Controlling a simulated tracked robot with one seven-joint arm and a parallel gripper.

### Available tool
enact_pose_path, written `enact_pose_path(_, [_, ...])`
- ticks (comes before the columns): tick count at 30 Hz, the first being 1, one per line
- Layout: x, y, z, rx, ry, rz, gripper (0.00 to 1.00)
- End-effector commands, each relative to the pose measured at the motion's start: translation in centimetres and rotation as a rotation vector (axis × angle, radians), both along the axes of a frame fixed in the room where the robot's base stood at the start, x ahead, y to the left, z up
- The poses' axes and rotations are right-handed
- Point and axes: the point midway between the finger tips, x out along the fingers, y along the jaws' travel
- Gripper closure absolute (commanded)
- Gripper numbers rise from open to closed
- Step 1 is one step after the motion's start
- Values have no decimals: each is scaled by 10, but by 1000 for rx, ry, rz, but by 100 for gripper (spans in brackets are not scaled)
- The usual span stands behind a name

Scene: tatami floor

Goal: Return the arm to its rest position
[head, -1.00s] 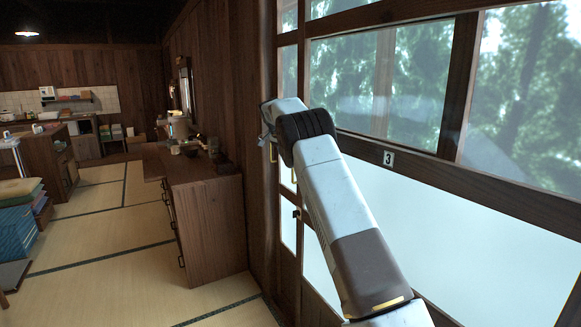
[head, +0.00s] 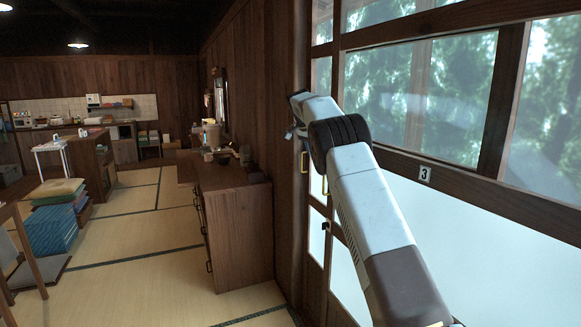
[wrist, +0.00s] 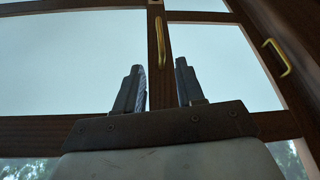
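My arm reaches up from the lower right of the head view toward the wooden sliding door with glass panes (head: 420,95). My gripper (wrist: 160,88) shows in the wrist view with its two fingers apart and nothing between them. In the head view it is mostly hidden behind my wrist. In the wrist view a brass handle (wrist: 161,42) on a dark upright shows just beyond the gap between the fingertips. I cannot tell whether the fingers touch the upright. A second brass handle (wrist: 277,57) is to the right.
A wooden cabinet (head: 240,230) with small items on top stands left of the door. Blue storage boxes (head: 53,230) with a cushion (head: 57,188) on top and a wooden chair are at the far left. The tatami floor (head: 150,285) between is clear.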

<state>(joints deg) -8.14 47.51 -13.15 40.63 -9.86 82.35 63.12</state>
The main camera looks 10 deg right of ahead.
Motion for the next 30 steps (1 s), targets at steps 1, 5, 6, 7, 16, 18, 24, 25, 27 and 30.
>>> enact_pose_path(1, [-7, -3, 10, 5, -1, 10, 62])
enact_pose_path(5, [-30, -11, 35, 24, 0, 55, 62])
enact_pose_path(6, [-39, -13, 42, 31, 2, 74, 62])
enact_pose_path(7, [-46, -15, 48, 35, 2, 87, 62])
enact_pose_path(16, [-122, -25, 97, 77, -2, 233, 62])
enact_pose_path(18, [-142, -26, 106, 83, -4, 268, 62])
enact_pose_path(24, [-201, -28, 125, 99, -12, 370, 62])
enact_pose_path(25, [-210, -27, 128, 101, -14, 385, 62])
enact_pose_path(27, [-232, -27, 132, 104, -19, 423, 62])
enact_pose_path(30, [-264, -25, 136, 105, -24, 477, 62])
